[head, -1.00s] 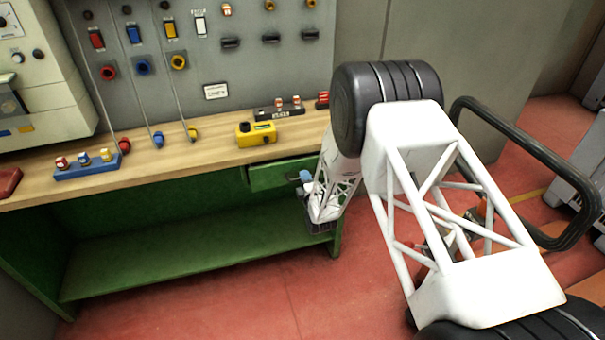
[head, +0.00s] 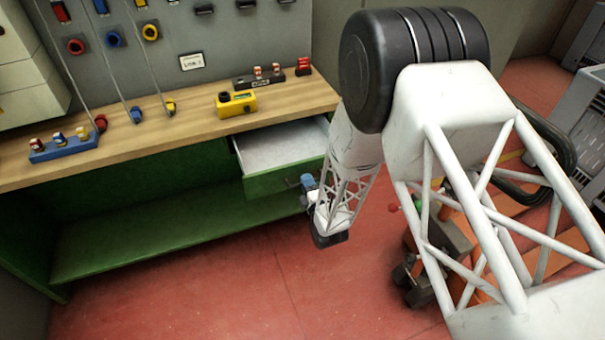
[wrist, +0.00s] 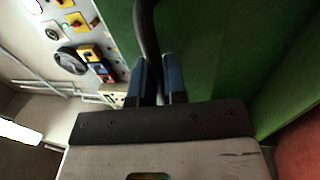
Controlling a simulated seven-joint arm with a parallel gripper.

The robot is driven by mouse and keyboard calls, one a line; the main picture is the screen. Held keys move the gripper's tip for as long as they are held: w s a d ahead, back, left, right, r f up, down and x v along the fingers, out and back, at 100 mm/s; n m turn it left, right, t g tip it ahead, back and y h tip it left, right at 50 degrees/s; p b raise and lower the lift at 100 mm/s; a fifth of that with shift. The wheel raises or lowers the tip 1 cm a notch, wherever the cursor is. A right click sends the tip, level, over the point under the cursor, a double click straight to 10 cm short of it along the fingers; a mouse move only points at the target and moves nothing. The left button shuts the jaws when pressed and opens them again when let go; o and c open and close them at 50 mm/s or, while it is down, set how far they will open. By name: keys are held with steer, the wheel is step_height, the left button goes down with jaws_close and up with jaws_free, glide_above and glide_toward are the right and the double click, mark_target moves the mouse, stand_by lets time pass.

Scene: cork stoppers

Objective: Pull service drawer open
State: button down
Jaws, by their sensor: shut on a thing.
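The service drawer (head: 268,181) has a green front and a pale inside. It stands out from under the right end of the wooden workbench, and its inside shows from above. My gripper (head: 306,183) is at the drawer's front in the head view. In the wrist view, my gripper (wrist: 160,82) has its two blue fingers closed around a dark curved handle (wrist: 147,30). The green drawer front (wrist: 195,50) fills the area behind the fingers.
The wooden benchtop (head: 190,125) carries a yellow device (head: 236,103), a blue cork rack (head: 63,147) and a black rack (head: 258,78). A green lower shelf (head: 160,240) lies below.

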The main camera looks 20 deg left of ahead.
steer(key=shift+s+d, duration=0.3)
steer(key=shift+d, duration=0.05)
steer(key=c, duration=1.2)
jaws_free()
steer(key=v, duration=0.7)
steer(key=shift+s+d, duration=0.25)
steer(key=shift+f, duration=0.1)
